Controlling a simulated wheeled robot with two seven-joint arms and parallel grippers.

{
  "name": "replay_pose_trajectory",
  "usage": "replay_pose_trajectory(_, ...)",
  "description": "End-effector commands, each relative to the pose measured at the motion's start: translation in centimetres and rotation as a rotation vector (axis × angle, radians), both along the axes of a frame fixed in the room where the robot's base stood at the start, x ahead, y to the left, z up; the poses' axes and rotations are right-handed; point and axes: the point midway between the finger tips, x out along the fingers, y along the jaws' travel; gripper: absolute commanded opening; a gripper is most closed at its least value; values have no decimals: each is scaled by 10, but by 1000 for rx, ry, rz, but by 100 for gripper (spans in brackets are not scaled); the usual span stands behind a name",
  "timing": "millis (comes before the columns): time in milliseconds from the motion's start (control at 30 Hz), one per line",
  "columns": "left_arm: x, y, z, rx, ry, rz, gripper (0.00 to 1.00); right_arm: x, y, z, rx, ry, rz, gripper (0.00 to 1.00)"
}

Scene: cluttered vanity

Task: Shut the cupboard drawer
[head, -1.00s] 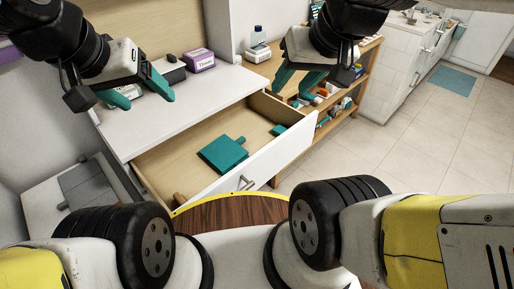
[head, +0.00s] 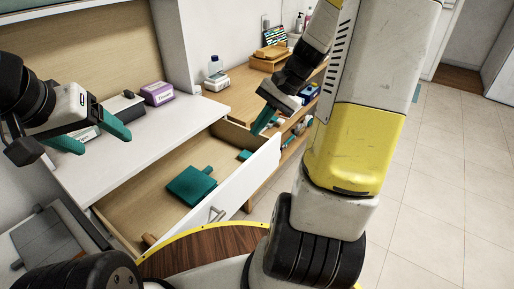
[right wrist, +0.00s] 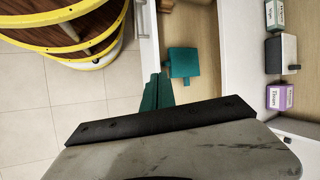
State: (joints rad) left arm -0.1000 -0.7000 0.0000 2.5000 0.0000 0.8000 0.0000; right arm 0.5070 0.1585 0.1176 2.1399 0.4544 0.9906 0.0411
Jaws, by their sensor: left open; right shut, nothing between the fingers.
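The cupboard drawer (head: 232,189) stands pulled out, with its white front and metal handle (head: 217,214) toward me. It also shows in the right wrist view (right wrist: 150,45). My left gripper (head: 100,138) is open and empty above the white top at the left.
The white top (head: 125,145) holds a purple box (head: 157,93) and a dark-lidded box (head: 122,106). A wooden shelf unit (head: 235,97) with a bottle (head: 214,70) stands beyond. My right arm hides part of the right side. The tiled floor (head: 440,190) at the right is clear.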

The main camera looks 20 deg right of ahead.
Motion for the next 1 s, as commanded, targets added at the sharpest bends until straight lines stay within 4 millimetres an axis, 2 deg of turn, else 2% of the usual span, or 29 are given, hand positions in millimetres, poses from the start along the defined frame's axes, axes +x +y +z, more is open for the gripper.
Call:
replay_pose_trajectory(33,0,0,0,0,0,0,74,8,-12,-20,64,52,-63,0)
replay_pose_trajectory(333,0,0,0,0,0,0,74,40,-73,-121,478,259,-444,0)
replay_pose_trajectory(500,0,0,0,0,0,0,74,45,-113,-183,740,324,-679,0)
replay_pose_trajectory(700,0,0,0,0,0,0,74,37,-160,-255,1052,345,-954,0)
replay_pose_trajectory(833,0,0,0,0,0,0,74,28,-181,-290,1208,333,-1089,0)
replay_pose_trajectory(1000,0,0,0,0,0,0,74,20,-195,-312,1312,318,-1177,0)
